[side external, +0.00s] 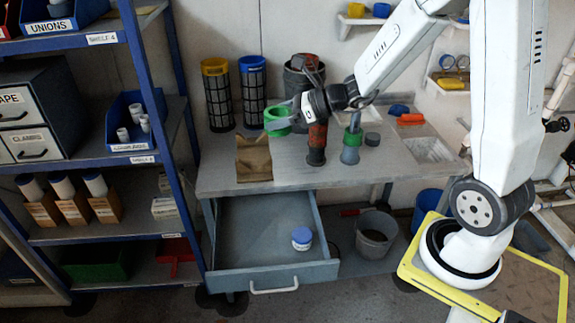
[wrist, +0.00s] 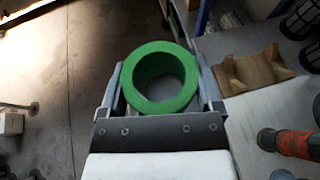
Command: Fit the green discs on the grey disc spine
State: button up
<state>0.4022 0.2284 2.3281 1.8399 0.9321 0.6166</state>
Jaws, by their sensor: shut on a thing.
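My gripper (side external: 284,114) is shut on a green disc (side external: 277,124), a thick ring with an open centre, and holds it above the left part of the bench. In the wrist view the held disc (wrist: 137,95) sits between both fingers, its hole facing the camera. Another green disc (side external: 353,138) is around the upright grey disc spine (side external: 350,155) on the bench, to the right of my gripper. The spine's top is partly hidden behind my arm.
An orange and black column (side external: 316,143) stands between my gripper and the spine. A brown cardboard holder (side external: 254,160) lies on the bench below the held disc. Black mesh cylinders (side external: 217,95) stand behind. An open drawer (side external: 262,280) holds a blue-lidded jar (side external: 302,240).

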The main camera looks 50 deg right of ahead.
jog(key=w+d+m+t+h, duration=0.1)
jog(key=w+d+m+h, duration=0.15)
jog(key=d, duration=0.95)
jog(key=m+t+h, duration=0.1)
jog(key=m+h, duration=0.4)
send_over(356, 118)
jog(key=d, duration=0.2)
notch_tip(356, 118, down, 4)
jog(key=shift+w+a+f+n+h, duration=0.15)
jog(key=shift+f, duration=0.25)
jog(key=shift+w+a+f+n+h, duration=0.1)
jog(key=shift+w+f, duration=0.05)
jog(key=shift+f, duration=0.25)
jog(key=shift+f, duration=0.15)
jog(key=shift+f, duration=2.15)
jog(key=shift+f, duration=3.55)
